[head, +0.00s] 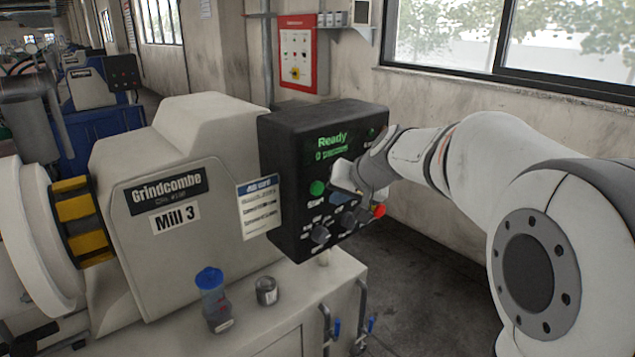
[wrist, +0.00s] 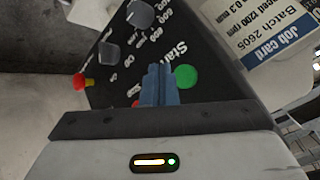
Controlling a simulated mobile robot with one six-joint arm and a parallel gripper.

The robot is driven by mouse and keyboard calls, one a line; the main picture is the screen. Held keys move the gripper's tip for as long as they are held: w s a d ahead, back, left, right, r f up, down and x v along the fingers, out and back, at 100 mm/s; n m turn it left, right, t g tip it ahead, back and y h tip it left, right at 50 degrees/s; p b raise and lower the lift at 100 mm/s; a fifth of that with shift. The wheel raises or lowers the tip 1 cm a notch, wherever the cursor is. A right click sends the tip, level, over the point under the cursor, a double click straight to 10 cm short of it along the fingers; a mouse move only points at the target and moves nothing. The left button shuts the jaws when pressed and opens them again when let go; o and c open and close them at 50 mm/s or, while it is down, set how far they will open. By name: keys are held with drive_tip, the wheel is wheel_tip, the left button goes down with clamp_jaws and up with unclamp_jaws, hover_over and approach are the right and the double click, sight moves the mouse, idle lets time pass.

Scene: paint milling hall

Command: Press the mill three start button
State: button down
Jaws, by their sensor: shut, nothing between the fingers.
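The machine labelled Mill 3 (head: 175,218) carries a black control panel (head: 285,150) whose display (head: 332,146) reads "Ready" in green. A round green button (head: 317,187) sits on the panel's left side; it also shows in the wrist view (wrist: 186,77), near the word "Start". My gripper (head: 343,190) is shut and empty in front of the panel. In the wrist view its blue fingertips (wrist: 159,72) are just left of the green button. I cannot tell whether they touch the panel. A red part behind the fingers is mostly hidden.
Grey knobs (head: 320,233) and a red-and-yellow knob (head: 379,210) stick out low on the panel. A job card (head: 258,206) hangs at its left. A blue-lidded container (head: 212,300) and a small tin (head: 266,290) stand on the mill's base. A red wall box (head: 297,55) is behind.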

sight(320, 195)
drive_tip(key=shift+w+a, duration=0.75)
drive_tip(key=shift+w, duration=0.25)
drive_tip(key=shift+w, duration=0.1)
idle(1.3)
drive_tip(key=shift+w+a, duration=0.25)
drive_tip(key=shift+w+a, duration=0.25)
drive_tip(key=shift+w, duration=0.1)
idle(0.8)
idle(0.4)
drive_tip(key=shift+s+d+b, duration=0.5)
drive_tip(key=shift+s, duration=0.2)
